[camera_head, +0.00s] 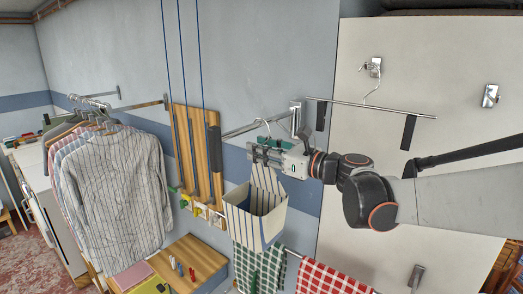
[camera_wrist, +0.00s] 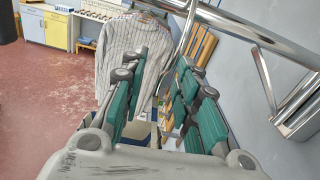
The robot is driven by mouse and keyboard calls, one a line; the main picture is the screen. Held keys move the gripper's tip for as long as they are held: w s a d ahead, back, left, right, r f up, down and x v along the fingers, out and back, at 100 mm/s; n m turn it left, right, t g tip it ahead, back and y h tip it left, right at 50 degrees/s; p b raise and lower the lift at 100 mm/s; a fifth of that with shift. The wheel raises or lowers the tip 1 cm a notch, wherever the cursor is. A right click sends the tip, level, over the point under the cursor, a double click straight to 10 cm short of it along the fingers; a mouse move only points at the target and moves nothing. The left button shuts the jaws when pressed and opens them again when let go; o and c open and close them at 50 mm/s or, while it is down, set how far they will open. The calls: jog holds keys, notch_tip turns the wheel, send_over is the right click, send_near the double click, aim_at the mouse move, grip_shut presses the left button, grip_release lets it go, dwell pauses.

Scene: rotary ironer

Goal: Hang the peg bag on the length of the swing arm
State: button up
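The peg bag (camera_head: 257,222) is cream with blue stripes and has an open front. In the head view it hangs upright below my gripper (camera_head: 258,152). Its wire hook (camera_head: 264,123) rises above the fingers to the chrome swing arm (camera_head: 240,130); whether it rests on the bar I cannot tell. In the wrist view the swing arm (camera_wrist: 250,35) crosses close above the fingers. My gripper (camera_wrist: 165,62) has its green fingers apart, with a visible gap between the tips. Part of the bag (camera_wrist: 141,132) shows low between them.
Striped shirts (camera_head: 112,195) hang on a rail at left. A wooden board (camera_head: 198,150) stands on the wall behind the bag. Checked cloths (camera_head: 330,278) hang below. A chrome bracket (camera_wrist: 300,105) is close at right.

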jog(key=v, duration=1.1)
jog(key=s+a+f+n+g+h+b, duration=0.1)
jog(key=s+f+n+h+b, duration=0.1)
jog(key=s+f+n+b, duration=0.45)
jog(key=s+f+n+g+h+b, duration=0.1)
jog(key=s+f+b, duration=0.15)
jog(key=f, duration=0.75)
jog(key=s+a+f+n+g+h+b, duration=0.15)
jog(key=s+f+n+b, duration=0.3)
jog(key=f, duration=0.45)
jog(key=s+d+f+n+h+b, duration=0.4)
jog(key=s+d+f+n+b, duration=0.1)
jog(key=f, duration=0.5)
jog(key=s+d+f+n+h+b, duration=0.5)
jog(key=d+f+n+b, duration=0.2)
jog(key=f, duration=0.3)
jog(key=shift+s+d+n+b, duration=0.25)
jog(key=shift+d+n+b, duration=0.15)
jog(key=shift+d+b, duration=0.2)
